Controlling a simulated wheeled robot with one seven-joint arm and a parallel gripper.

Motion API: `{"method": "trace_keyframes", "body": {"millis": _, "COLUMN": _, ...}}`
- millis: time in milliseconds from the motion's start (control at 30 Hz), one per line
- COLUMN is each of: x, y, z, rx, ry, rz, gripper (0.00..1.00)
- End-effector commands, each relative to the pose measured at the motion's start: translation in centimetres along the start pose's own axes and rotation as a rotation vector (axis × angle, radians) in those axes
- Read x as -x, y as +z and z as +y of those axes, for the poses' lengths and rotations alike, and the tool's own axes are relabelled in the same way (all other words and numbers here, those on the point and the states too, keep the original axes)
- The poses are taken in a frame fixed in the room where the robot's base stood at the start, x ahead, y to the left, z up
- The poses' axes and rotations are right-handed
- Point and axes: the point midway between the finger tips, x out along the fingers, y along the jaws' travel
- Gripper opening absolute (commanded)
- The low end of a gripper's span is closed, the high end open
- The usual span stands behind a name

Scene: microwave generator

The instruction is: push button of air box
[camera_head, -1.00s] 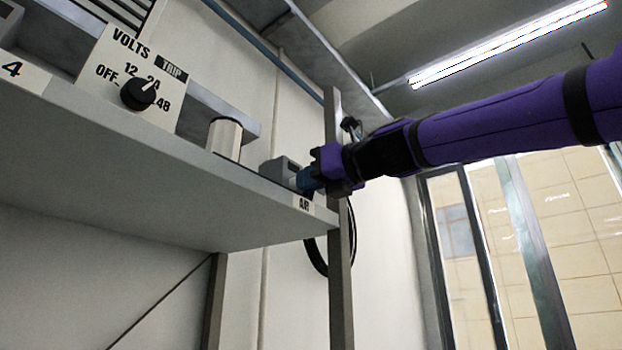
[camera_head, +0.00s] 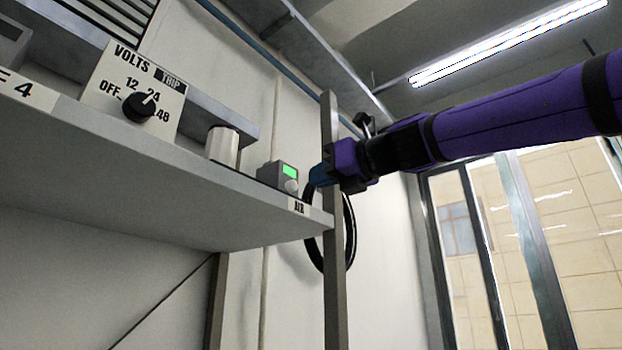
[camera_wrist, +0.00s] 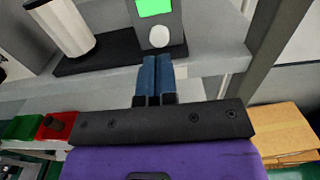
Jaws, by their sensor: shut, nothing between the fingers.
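The air box (camera_head: 277,175) is a small grey box with a lit green screen (camera_head: 289,171), at the right end of the shelf above the "AIR" label. Its round whitish button (camera_head: 291,187) sits below the screen. In the wrist view the button (camera_wrist: 158,36) is just beyond my fingertips, with the green screen (camera_wrist: 154,7) above it. My gripper (camera_head: 317,176) is shut and empty, its blue fingers together. It is to the right of the air box, with a visible gap to the button. In the wrist view the fingers (camera_wrist: 156,60) point towards the button.
A white cylinder (camera_head: 223,145) stands left of the air box on the shelf (camera_head: 150,165). Further left is a panel with a black volts knob (camera_head: 139,107). A metal post (camera_head: 333,240) rises at the shelf's right end, close to my gripper.

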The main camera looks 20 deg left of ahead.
Motion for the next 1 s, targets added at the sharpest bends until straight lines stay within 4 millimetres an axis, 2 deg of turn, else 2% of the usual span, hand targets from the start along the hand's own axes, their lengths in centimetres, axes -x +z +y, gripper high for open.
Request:
{"method": "trace_keyframes", "body": {"millis": 300, "x": 5.5, "y": 0.0, "z": 0.0, "rx": 0.001, "ry": -0.002, "rz": 0.001, "gripper": 0.0}}
{"method": "trace_keyframes", "body": {"millis": 500, "x": 7.8, "y": -0.1, "z": 0.0, "rx": 0.0, "ry": 0.0, "rz": 0.001, "gripper": 0.0}}
{"method": "trace_keyframes", "body": {"millis": 700, "x": 8.6, "y": -0.1, "z": 0.0, "rx": 0.0, "ry": 0.0, "rz": 0.001, "gripper": 0.0}}
{"method": "trace_keyframes", "body": {"millis": 1000, "x": 8.6, "y": -0.1, "z": 0.0, "rx": 0.0, "ry": 0.001, "rz": 0.001, "gripper": 0.0}}
